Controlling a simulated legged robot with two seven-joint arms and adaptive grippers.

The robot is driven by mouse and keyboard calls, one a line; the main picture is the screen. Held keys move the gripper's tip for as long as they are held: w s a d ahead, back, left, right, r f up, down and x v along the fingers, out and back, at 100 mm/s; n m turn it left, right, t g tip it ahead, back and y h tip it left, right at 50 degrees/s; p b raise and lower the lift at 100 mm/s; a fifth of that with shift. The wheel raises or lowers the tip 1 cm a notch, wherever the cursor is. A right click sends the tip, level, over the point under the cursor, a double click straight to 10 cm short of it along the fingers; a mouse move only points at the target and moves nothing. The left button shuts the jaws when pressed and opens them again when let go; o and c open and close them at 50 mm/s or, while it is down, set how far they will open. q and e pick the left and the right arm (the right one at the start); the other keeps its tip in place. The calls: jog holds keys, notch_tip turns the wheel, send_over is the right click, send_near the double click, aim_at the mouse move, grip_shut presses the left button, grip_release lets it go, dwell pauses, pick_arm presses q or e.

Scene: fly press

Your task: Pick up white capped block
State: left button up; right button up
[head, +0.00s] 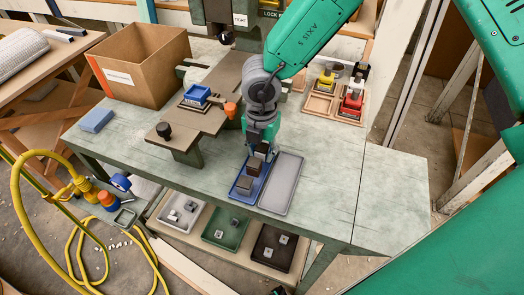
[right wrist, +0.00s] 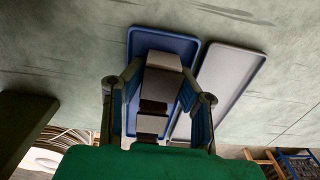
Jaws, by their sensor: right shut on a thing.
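My right gripper (head: 260,150) reaches down over the blue tray (head: 235,192) on the bench. In the right wrist view its fingers (right wrist: 162,82) are closed on the two sides of a block (right wrist: 163,60) with a pale grey-white cap and a dark body. I cannot tell whether this block touches the tray. A second block, grey and dark (right wrist: 151,125), shows nearer the wrist. In the head view a grey block (head: 245,184) stands in the blue tray in front of the gripper.
An empty grey tray (head: 282,184) lies right of the blue tray. A press with a flat bed (head: 190,122) stands to the left, with a cardboard box (head: 140,65) behind. White, green and black bins sit on the lower shelf. The bench's right side (head: 395,185) is clear.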

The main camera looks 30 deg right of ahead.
aim_at(261, 151)
jog(key=shift+w+r, duration=0.1)
jog(key=shift+r, duration=0.55)
notch_tip(261, 151, up, 17)
jog(key=p, duration=0.2)
jog(key=shift+f, duration=0.15)
